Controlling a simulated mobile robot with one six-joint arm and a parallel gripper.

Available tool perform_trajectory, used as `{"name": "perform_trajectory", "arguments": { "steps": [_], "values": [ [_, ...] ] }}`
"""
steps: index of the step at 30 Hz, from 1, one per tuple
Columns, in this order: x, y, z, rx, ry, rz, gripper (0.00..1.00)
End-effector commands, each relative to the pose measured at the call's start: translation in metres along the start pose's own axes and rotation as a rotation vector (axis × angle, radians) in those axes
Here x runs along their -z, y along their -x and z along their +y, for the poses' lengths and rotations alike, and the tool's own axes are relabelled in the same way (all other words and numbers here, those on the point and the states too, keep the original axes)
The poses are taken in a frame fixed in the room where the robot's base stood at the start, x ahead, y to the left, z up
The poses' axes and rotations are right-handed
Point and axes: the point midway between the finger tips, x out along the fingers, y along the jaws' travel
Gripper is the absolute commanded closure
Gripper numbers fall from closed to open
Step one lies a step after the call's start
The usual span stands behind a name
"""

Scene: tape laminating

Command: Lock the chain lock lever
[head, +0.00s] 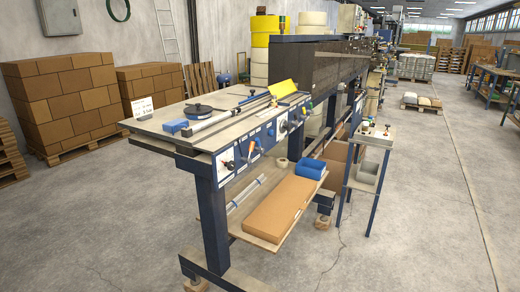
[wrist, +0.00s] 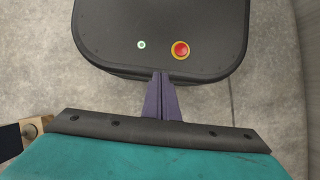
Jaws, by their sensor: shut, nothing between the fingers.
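The laminating machine's table (head: 165,120) stands in the middle of the head view. A control panel (head: 240,163) runs along its front edge with small dials and levers. An orange-handled lever (head: 257,144) sticks out of the panel. The labels are too small to read, so I cannot tell which one is the chain lock lever. My gripper (wrist: 161,74) shows in the wrist view, with its purple fingers together and empty. It is away from the panel, which does not show in that view.
Stacked cartons (head: 70,100) stand at the left. The grey floor in front and at right is clear.

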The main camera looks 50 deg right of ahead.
Motion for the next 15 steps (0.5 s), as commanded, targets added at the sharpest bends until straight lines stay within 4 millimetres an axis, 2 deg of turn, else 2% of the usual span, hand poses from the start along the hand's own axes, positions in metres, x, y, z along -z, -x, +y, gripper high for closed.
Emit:
{"name": "perform_trajectory", "arguments": {
  "steps": [5,8,11,15],
  "values": [
    [0.012,0.015,0.0,0.058,-0.061,0.024,1.0],
    [0.026,0.032,0.004,0.119,-0.121,0.05,1.0],
    [0.043,0.056,0.007,0.202,-0.206,0.083,1.0],
    [0.07,0.096,0.018,0.336,-0.336,0.137,1.0]
  ]
}}
